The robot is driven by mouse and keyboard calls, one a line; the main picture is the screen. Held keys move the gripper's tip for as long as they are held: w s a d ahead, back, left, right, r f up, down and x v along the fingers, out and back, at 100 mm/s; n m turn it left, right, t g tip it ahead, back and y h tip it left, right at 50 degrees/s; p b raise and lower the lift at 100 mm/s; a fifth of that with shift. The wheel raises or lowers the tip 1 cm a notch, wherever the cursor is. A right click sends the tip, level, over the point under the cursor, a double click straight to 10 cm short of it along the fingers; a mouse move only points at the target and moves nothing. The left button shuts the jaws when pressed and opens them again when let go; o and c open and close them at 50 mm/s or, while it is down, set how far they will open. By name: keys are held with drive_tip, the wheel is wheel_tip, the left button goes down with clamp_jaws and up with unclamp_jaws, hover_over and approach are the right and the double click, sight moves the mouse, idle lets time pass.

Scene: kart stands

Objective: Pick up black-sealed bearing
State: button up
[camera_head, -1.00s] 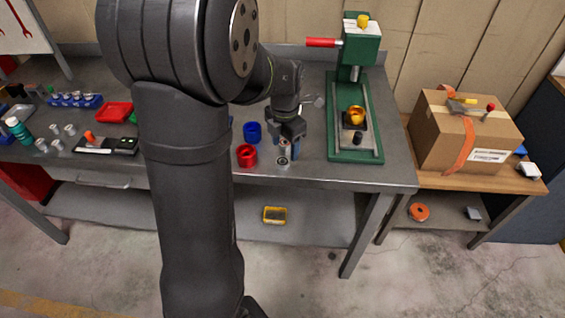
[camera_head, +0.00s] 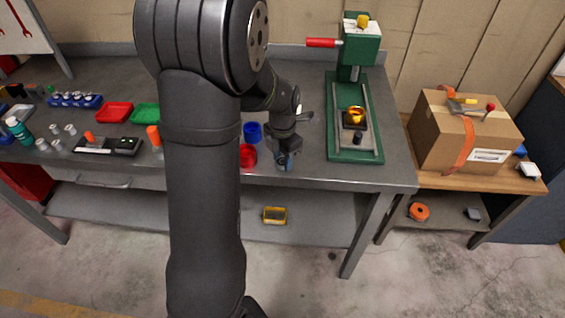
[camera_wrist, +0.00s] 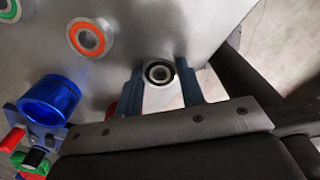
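The black-sealed bearing (camera_wrist: 158,73) is a small metal ring with a dark band, lying flat on the grey bench top. In the wrist view it sits between the blue fingertips of my gripper (camera_wrist: 160,82). The fingers are apart, one on either side of it, and close to its edges; I cannot tell whether they touch it. In the head view my gripper (camera_head: 285,157) is low over the front of the bench, and largely hides the bearing.
An orange-sealed bearing (camera_wrist: 90,38) and a green-sealed one (camera_wrist: 8,8) lie nearby. A blue cup (camera_head: 252,131) and a red cup (camera_head: 247,154) stand left of my gripper. A green press (camera_head: 338,140) stands to the right. The bench's front edge (camera_head: 330,183) is close.

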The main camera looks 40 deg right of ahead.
drive_tip(key=shift+c, duration=0.8)
drive_tip(key=shift+r, duration=0.1)
